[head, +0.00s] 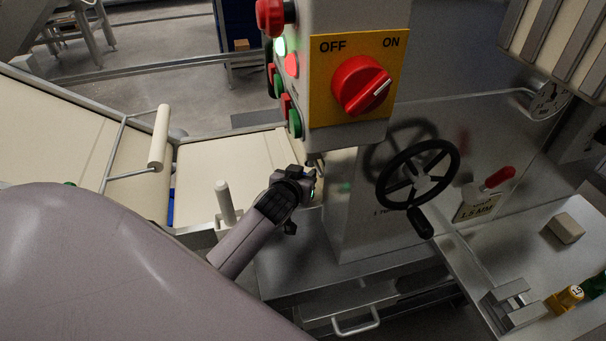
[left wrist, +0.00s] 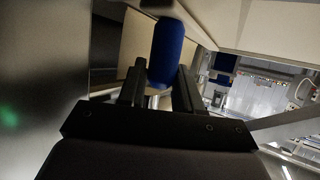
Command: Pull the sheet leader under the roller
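My left gripper (head: 305,182) is at the right end of the cream bed beside the machine column, below the control box. In the left wrist view, my two black fingers (left wrist: 162,80) stand on either side of a blue rounded grip (left wrist: 168,48) and appear to touch it. That grip is hidden in the head view. A cream roller-like bar (head: 159,136) sits on a metal frame over the left belt. A cream surface (head: 215,165) lies flat between it and my gripper; I cannot tell sheet from belt. My right gripper is not in view.
The control box with a red OFF/ON switch (head: 361,85) hangs just above my gripper. A black handwheel (head: 417,174) and red lever (head: 499,177) are to the right. A pale upright post (head: 225,202) stands close to my left forearm. A steel tray (head: 583,232) is at far right.

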